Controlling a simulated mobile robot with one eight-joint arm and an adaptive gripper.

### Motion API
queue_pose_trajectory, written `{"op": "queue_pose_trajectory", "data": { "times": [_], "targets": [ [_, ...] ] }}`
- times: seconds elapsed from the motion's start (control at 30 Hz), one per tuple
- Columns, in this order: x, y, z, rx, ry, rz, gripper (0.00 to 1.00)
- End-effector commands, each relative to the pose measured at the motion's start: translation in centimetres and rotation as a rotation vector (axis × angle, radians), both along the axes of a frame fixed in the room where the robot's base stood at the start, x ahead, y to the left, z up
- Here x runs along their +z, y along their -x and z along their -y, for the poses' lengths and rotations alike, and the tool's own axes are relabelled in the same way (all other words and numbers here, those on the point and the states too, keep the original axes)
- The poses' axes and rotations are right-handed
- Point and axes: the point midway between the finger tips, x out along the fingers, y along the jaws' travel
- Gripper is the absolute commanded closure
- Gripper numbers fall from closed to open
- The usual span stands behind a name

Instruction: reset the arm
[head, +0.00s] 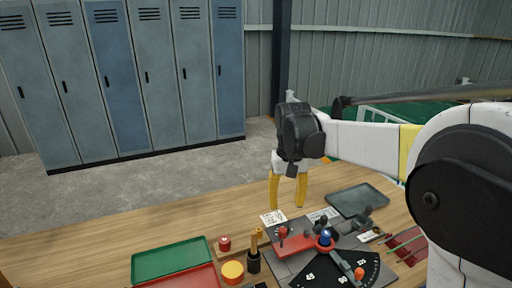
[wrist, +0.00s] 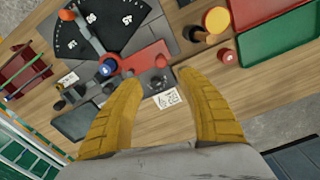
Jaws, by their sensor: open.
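My gripper (head: 287,204) hangs from my raised arm above the far part of the wooden bench, its two yellow fingers apart and nothing between them. In the wrist view the open fingers (wrist: 160,78) point toward the bench, with a white marked card (wrist: 167,98) showing between and beyond their tips. Below and nearer than the gripper is a bending station with a black angle plate (head: 345,272), a red block (head: 303,246) and a blue-capped post (head: 325,238). The fingers look clear of these things.
A green tray (head: 172,259) and a red tray (head: 190,279) lie at the left of the bench. A yellow-topped can (head: 232,270) stands beside a dark holder (head: 253,261). A dark grey tray (head: 358,199) lies at the right. Lockers (head: 130,80) stand behind; bare wood is free at left.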

Motion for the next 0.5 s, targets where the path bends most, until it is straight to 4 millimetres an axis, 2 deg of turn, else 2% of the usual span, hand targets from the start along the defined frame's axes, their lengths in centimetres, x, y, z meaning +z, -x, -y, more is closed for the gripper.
{"op": "queue_pose_trajectory", "data": {
  "times": [0.17, 0.3, 0.5],
  "targets": [
    [2.5, 4.5, 1.4, -0.007, -0.008, 0.103, 0.54],
    [4.0, 9.3, 2.7, -0.015, -0.014, 0.222, 0.54],
    [3.6, 16.2, 4.2, -0.024, -0.016, 0.391, 0.54]
  ]
}}
